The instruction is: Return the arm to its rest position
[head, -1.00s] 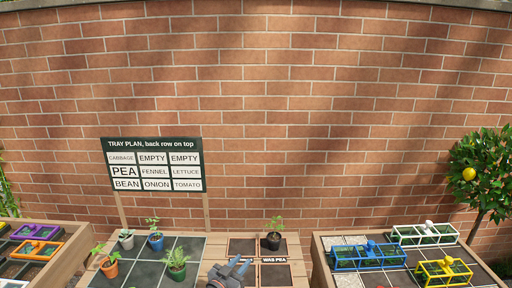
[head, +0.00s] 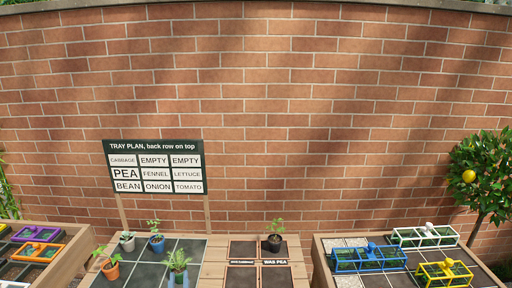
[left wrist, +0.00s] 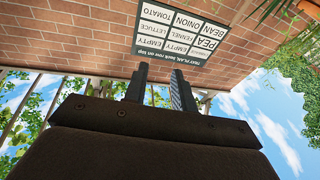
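My left gripper (left wrist: 160,72) shows in the left wrist view with its two dark fingers apart and nothing between them. I cannot make it out in the head view. Behind its fingers is the brick wall, and the tray plan sign (left wrist: 185,38) appears upside down there. In the head view the sign (head: 155,167) stands upright behind the table. My right gripper is in neither view.
Small potted plants stand on the dark-tiled left part of the table, among them an orange pot (head: 111,271) and a blue pot (head: 157,243). A black pot (head: 274,243) stands at the back right. Coloured frames (head: 370,258) sit in the right bed.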

